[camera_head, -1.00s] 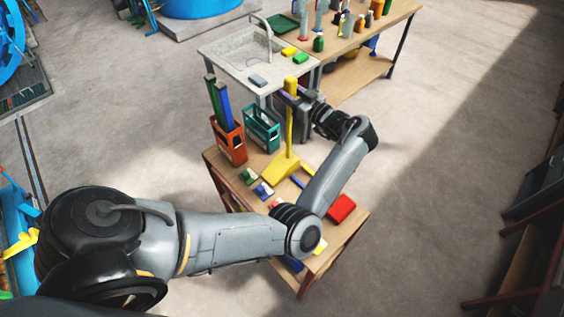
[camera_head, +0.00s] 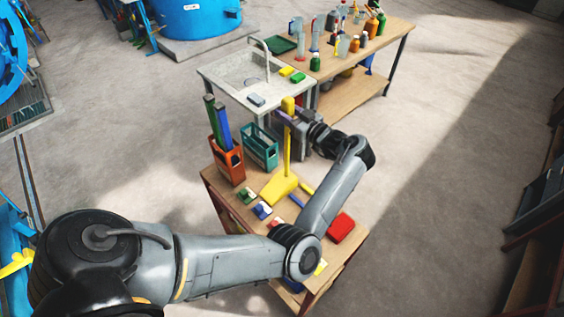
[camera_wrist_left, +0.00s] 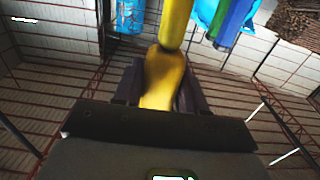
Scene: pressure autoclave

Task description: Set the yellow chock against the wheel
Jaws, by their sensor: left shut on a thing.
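The yellow chock (camera_head: 279,187) is a wedge with a tall upright handle. It is over the small wooden table, and I cannot tell whether its base touches the top. My left gripper (camera_head: 289,116) is shut on the upper part of the handle, just below its knob. In the left wrist view the yellow handle (camera_wrist_left: 165,75) runs between the dark fingers of the gripper (camera_wrist_left: 160,92). A blue spoked wheel-like part (camera_head: 10,60) shows at the far left edge; I cannot tell whether it is the task's wheel. My right gripper is not in view.
On the wooden table (camera_head: 222,200) stand an orange crate (camera_head: 228,163) with long bars and a teal crate (camera_head: 261,147). A red box (camera_head: 341,228) and small blocks lie there too. A grey sink (camera_head: 230,72) and a bench with bottles stand behind.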

